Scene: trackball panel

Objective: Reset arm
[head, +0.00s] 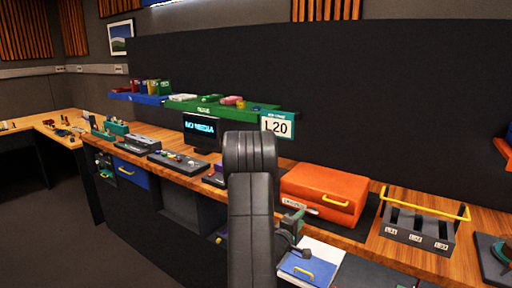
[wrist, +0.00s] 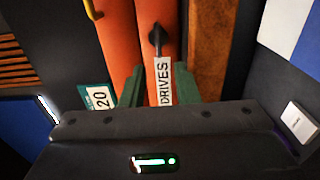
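My black arm rises through the middle of the head view, in front of the desk. My gripper, with green fingers, is partly hidden behind the arm there. In the wrist view my gripper (wrist: 160,84) shows its two green fingers apart, with nothing seen held between them. Beyond the fingers is the orange case (wrist: 121,35) with a white "DRIVES" label (wrist: 163,82) and a dark handle-like part (wrist: 157,40). In the head view the orange case (head: 325,184) sits closed on the desk, right of my arm. I cannot tell whether the fingers touch it.
A grey slotted rack with a yellow handle (head: 425,205) stands right of the case. A monitor (head: 201,130) and control panels line the desk to the left. A green shelf (head: 215,108) and "L20" sign (head: 277,125) are behind.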

